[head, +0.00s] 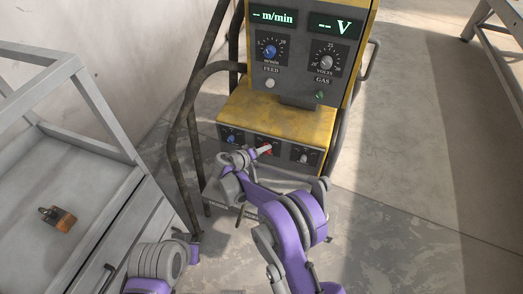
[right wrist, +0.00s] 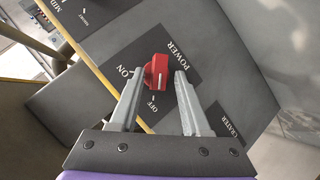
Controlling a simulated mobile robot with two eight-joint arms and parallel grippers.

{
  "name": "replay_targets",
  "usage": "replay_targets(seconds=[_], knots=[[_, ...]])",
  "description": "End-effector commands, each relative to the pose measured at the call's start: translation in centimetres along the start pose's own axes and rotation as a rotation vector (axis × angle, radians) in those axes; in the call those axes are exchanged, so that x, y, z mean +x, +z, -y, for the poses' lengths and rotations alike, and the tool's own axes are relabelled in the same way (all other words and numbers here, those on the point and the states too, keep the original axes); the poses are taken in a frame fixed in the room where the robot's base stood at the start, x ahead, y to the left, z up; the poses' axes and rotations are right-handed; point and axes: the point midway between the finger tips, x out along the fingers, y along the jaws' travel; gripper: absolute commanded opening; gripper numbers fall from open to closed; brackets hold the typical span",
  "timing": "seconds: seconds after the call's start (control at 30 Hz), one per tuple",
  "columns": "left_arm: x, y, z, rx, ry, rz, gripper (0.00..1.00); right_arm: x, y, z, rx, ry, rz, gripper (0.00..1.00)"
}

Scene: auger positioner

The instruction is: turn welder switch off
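The yellow welder (head: 285,120) stands in the upper middle of the head view. Its red power switch (right wrist: 157,72) sits on a dark POWER label plate with ON and OFF marks. The white line on the switch points roughly toward the OFF side in the right wrist view. My right gripper (right wrist: 158,73) is open, one finger on each side of the switch, with gaps showing. In the head view my right gripper (head: 262,150) is at the welder's lower front panel and partly covers the switch. My left arm shows at lower left; its fingers are not visible.
A grey metal cart (head: 100,215) stands at left, with a small brown and black object (head: 58,218) on its tray. Dark tube rails flank the welder. Other knobs sit on both sides of the switch.

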Motion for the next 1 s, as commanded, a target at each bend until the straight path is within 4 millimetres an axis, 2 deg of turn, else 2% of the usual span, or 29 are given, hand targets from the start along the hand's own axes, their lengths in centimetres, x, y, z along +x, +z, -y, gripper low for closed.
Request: replay_targets(seconds=[0.3,0.43,0.57,0.8,1.0], knots=[[0.0,0.0,0.0,0.0,0.0,0.0,0.0,0.0,-0.1,-0.2,-0.001,0.003,-0.003,0.52],[-0.1,-0.1,0.0,0.0,0.0,0.0,0.0,-0.8,-0.2,-0.2,-0.002,0.002,-0.004,0.52],[-0.3,-0.1,0.0,0.0,0.0,-0.001,0.0,-2.9,-0.2,-0.2,-0.003,0.001,-0.005,0.52],[-0.8,-0.3,0.0,0.0,0.0,-0.003,0.0,-7.8,-0.2,-0.2,-0.002,0.001,-0.004,0.52],[-0.9,-0.4,0.0,0.0,0.0,-0.003,0.0,-10.2,-0.1,-0.2,-0.001,0.002,-0.003,0.52]])
